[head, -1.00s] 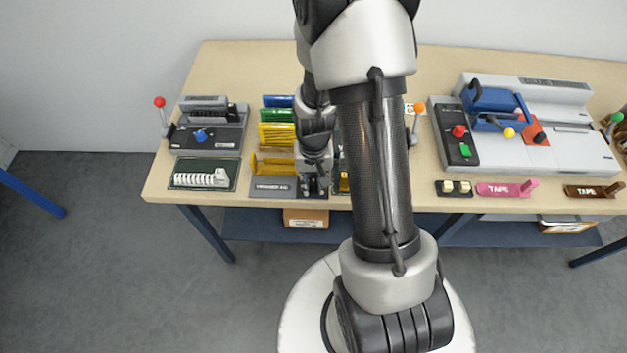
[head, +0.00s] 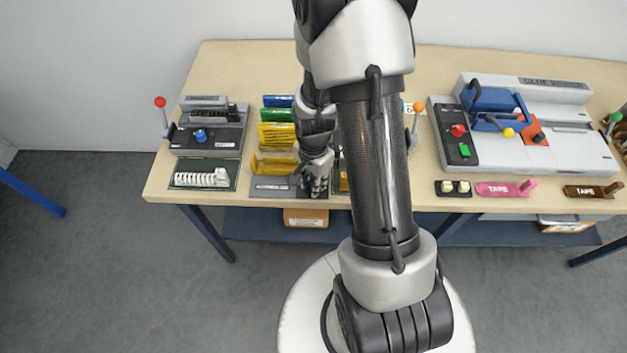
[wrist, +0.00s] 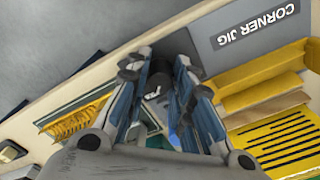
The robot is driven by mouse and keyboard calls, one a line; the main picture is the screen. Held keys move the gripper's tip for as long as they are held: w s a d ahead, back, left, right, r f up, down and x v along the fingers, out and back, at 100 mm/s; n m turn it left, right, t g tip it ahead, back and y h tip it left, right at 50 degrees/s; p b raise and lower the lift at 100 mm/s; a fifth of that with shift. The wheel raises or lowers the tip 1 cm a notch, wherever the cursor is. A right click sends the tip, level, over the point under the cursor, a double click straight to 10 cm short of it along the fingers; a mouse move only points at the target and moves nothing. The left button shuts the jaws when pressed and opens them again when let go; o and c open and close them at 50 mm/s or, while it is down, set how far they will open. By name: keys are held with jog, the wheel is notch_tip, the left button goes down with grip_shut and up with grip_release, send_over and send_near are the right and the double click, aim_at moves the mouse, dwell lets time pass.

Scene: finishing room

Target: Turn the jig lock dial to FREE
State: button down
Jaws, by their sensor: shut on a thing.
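The corner jig (head: 268,187) is a dark grey base with yellow parts near the front edge of the table. Its grey plate with the CORNER JIG label (wrist: 258,35) shows in the wrist view. My gripper (head: 314,190) is down at the right end of this base. In the wrist view my gripper (wrist: 160,72) is shut on a dark round knob, the lock dial (wrist: 159,84), which lies between the fingertips. A small pale marking by the dial is too unclear to read. Which way the dial points is hidden by the fingers.
A green tray with white rings (head: 205,178) and a machine with a blue knob (head: 200,136) stand to the left. Pink (head: 505,189) and brown tape holders (head: 592,191) and a large grey machine (head: 545,150) stand to the right. Upright coloured boards (head: 277,134) rise behind the jig.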

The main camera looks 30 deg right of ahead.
jog(key=shift+m, duration=0.4)
jog(key=c, duration=1.6)
grip_release()
jog(key=shift+c, duration=0.2)
notch_tip(320, 180, up, 12)
jog(key=shift+r, duration=0.1)
